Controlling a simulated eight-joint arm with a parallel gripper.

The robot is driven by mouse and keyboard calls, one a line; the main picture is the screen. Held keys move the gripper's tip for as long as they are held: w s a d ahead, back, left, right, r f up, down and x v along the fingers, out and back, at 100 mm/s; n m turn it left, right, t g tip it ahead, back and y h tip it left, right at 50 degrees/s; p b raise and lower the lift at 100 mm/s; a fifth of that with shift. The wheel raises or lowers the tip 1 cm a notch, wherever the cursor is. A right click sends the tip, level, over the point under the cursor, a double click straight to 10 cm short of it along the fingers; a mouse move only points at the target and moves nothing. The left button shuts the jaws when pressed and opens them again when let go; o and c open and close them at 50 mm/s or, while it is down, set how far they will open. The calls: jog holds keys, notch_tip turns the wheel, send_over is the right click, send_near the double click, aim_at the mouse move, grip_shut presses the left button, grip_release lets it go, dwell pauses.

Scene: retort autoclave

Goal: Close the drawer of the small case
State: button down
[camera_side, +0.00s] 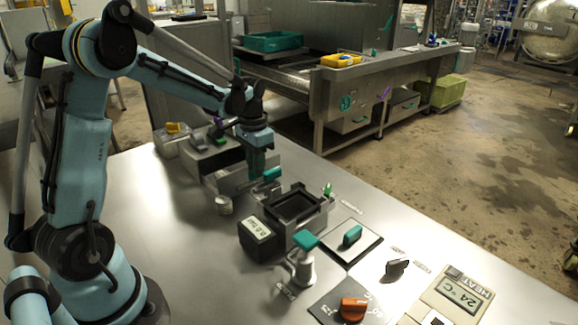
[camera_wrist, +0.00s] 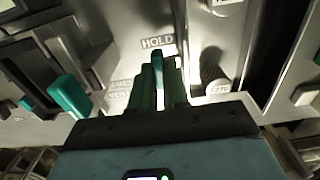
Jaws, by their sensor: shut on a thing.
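The small grey case (camera_side: 208,158) stands at the back left of the bench in the side view. Its drawer (camera_side: 232,180) appears pulled out to the front right, with a dark gap above it. My gripper (camera_side: 258,172) points down at the right end of the drawer. I cannot tell for certain whether this piece is the drawer's handle. The fingers hide most of it.
A small metal can (camera_side: 223,205) stands just in front of the drawer. An open dark-lined box (camera_side: 310,218), a black box with a display (camera_side: 258,238) and a teal-handled valve (camera_side: 302,258) stand nearer. A teal handle (camera_wrist: 70,96) lies left of my fingers.

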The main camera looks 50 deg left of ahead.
aim_at(233, 147)
jog(key=a, duration=1.1)
jog(key=shift+a, duration=0.2)
jog(key=c, duration=1.4)
grip_release()
notch_tip(233, 147, up, 12)
jog(key=shift+d, duration=0.15)
